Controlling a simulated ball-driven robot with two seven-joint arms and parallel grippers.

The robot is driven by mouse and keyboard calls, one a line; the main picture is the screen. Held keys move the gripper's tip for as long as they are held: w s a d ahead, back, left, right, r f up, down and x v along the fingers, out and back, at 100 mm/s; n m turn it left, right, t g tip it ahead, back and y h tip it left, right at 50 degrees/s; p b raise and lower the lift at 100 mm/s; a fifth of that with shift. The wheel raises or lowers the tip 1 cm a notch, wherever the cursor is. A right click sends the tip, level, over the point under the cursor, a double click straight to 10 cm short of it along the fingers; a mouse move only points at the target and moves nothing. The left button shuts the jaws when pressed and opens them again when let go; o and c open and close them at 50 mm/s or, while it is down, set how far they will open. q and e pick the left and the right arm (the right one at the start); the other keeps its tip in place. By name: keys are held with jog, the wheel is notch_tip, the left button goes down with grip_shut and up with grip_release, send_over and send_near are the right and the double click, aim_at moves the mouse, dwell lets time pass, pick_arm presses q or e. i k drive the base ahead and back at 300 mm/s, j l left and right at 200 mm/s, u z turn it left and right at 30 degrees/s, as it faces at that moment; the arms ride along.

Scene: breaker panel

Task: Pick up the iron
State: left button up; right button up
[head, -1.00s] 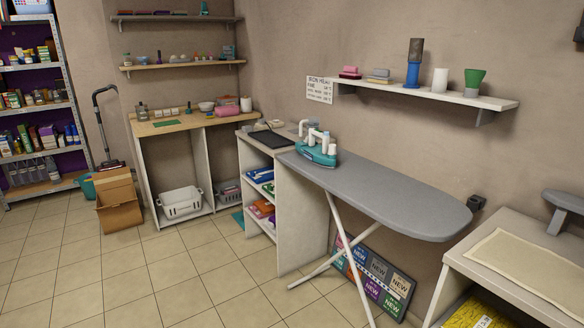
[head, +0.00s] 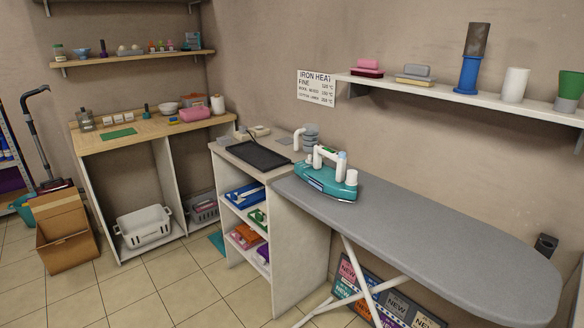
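The iron (head: 326,182) is teal with a white handle and white knobs. It sits on the far left end of the grey ironing board (head: 430,228). Its underside rests on the board or very close to it; the exact contact is hard to see. Neither of my grippers shows in the head view.
A counter with a black tray (head: 258,155) adjoins the board's left end, with open shelves below. A wall shelf (head: 450,98) hangs above the board. A cardboard box (head: 66,238) stands on the floor at left. Tiled floor in front is free.

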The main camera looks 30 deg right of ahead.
aim_at(330, 181)
jog(key=i+z, duration=0.3)
jog(key=i, duration=0.15)
jog(key=i+j+z, duration=0.15)
jog(key=i+z, duration=0.15)
jog(key=i, duration=0.15)
